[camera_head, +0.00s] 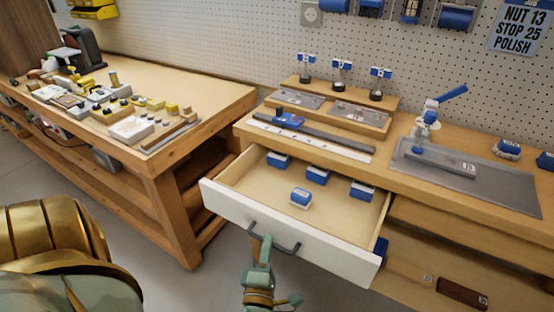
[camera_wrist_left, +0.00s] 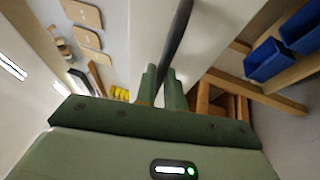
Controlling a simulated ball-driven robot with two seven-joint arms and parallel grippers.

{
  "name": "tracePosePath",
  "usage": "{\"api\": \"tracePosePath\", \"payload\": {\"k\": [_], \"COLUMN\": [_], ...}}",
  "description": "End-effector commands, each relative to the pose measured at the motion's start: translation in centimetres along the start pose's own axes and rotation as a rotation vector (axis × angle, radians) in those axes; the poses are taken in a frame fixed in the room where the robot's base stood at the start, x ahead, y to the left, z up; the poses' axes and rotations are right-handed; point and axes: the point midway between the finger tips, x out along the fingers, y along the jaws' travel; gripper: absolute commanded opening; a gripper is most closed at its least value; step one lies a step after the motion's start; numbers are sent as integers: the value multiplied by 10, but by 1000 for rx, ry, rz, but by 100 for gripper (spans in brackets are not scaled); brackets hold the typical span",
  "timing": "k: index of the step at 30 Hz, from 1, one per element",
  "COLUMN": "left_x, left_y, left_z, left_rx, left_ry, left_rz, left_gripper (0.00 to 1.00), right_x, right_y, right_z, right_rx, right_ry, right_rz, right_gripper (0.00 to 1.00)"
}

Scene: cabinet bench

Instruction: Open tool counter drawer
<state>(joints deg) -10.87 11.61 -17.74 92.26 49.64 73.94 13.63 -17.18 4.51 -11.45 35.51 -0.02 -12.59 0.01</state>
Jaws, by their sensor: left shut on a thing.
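The tool counter drawer (camera_head: 300,232) has a white front and a wooden box, and it is pulled out from the counter. Several blue and white boxes lie inside it, one of them (camera_head: 301,198) nearer the front. A dark bar handle (camera_head: 287,247) is fixed to the drawer front. My left gripper (camera_head: 262,246) is at the left part of this handle. In the left wrist view its two green fingers (camera_wrist_left: 164,88) are shut on the dark handle bar (camera_wrist_left: 177,45). My right gripper is not in view.
The counter top (camera_head: 385,163) above carries a grey tray (camera_head: 470,180), a blue-handled press (camera_head: 428,115) and small stands. A second wooden bench (camera_head: 215,95) with many small parts stands to the left. Grey floor (camera_head: 150,255) shows between the bench and my arm.

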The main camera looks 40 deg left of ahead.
Motion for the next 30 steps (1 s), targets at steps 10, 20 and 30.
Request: {"api": "tracePosePath", "payload": {"k": [10, 20, 30], "left_x": [-31, -33, -32], "left_y": [5, 5, 5], "left_z": [-12, -13, -13], "left_rx": [1, 1, 1], "left_ry": [-1, -1, 0], "left_rz": [-4, -4, -2], "left_gripper": [0, 0, 32], "right_x": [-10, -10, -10], "right_y": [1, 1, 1], "right_z": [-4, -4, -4], "right_rx": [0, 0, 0], "right_ry": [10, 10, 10], "right_rz": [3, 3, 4], "right_gripper": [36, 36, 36]}}
